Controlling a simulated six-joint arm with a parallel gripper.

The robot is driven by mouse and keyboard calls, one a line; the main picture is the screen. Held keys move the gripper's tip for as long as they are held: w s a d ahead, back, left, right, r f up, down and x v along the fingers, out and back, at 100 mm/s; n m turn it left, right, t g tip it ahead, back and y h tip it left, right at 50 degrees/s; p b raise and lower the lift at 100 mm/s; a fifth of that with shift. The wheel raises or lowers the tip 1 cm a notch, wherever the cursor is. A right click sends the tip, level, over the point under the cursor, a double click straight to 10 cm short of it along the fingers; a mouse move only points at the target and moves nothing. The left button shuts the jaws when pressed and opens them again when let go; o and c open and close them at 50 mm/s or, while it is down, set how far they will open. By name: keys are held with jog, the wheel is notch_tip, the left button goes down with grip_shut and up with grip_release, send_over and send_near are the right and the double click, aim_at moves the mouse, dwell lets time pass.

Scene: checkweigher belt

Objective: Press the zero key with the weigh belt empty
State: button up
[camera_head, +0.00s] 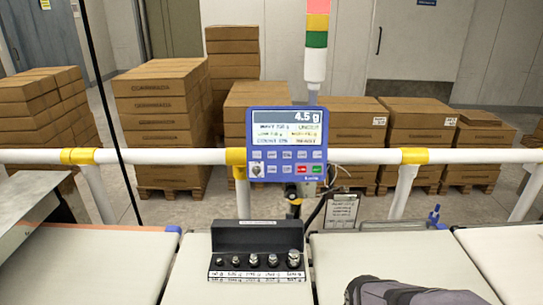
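A blue weighing terminal (287,145) is mounted at the white rail in the middle of the view. Its screen (287,127) reads 4.5 g above smaller text. The key labels are too small to read, so I cannot tell which is zero. A black case of several metal weights (258,238) sits on the middle pale belt (197,275). No gripper fingers show.
Pale belts lie at left (85,265) and right (390,255). A dark grey shape (410,293) covers part of the right belt at the bottom edge; I cannot tell what it is. A white rail (370,156) crosses behind the belts. Stacked cartons (160,120) stand beyond.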

grip_shut()
dwell(1.5)
